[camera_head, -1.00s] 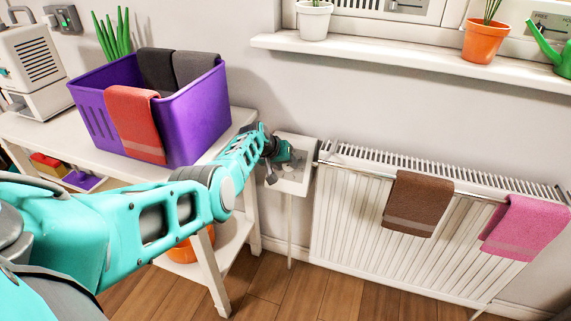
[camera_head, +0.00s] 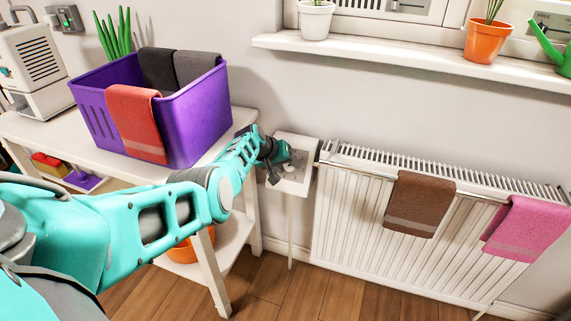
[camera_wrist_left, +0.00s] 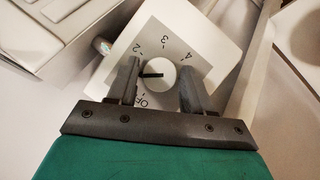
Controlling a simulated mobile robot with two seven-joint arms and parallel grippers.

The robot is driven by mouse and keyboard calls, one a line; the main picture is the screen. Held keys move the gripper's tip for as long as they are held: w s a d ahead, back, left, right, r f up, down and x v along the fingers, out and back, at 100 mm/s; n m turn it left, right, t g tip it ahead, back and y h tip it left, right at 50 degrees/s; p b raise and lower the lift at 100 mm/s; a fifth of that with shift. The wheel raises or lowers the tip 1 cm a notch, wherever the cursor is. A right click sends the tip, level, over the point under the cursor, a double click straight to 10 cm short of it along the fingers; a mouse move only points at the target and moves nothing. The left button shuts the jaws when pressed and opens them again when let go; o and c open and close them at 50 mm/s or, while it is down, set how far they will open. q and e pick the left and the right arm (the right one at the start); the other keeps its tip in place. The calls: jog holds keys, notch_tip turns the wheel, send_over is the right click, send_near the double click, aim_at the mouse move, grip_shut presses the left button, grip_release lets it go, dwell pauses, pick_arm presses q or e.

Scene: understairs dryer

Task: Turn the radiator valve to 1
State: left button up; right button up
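The radiator valve is a pale round knob (camera_wrist_left: 161,76) with a black pointer mark, on a white plate with a grey dial face (camera_wrist_left: 172,42). The dial shows 2, 3, 4 and OFF. The pointer aims left, between 2 and OFF, where a finger covers the scale; the 1 is hidden. My left gripper (camera_wrist_left: 160,80) is open, with one finger on each side of the knob; contact is unclear. In the head view my left gripper (camera_head: 277,158) is at the white valve box (camera_head: 290,184). My right gripper is not in view.
A white radiator (camera_head: 345,235) with a brown towel (camera_head: 420,204) and a pink towel (camera_head: 527,229) stands right of the box. A white table (camera_head: 30,128) with a purple basket (camera_head: 205,125) is at left. A windowsill (camera_head: 400,58) runs above.

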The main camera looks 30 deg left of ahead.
pick_arm(q)
jog(key=o, duration=0.3)
jog(key=shift+a+r, duration=0.1)
jog(key=shift+s+a+r+p, duration=0.1)
jog(key=shift+s+r+p, duration=0.1)
jog(key=shift+r+p, duration=0.35)
jog(key=p+v, duration=0.8)
jog(key=v, duration=0.3)
jog(key=shift+s+r, duration=0.2)
jog(key=shift+s, duration=0.15)
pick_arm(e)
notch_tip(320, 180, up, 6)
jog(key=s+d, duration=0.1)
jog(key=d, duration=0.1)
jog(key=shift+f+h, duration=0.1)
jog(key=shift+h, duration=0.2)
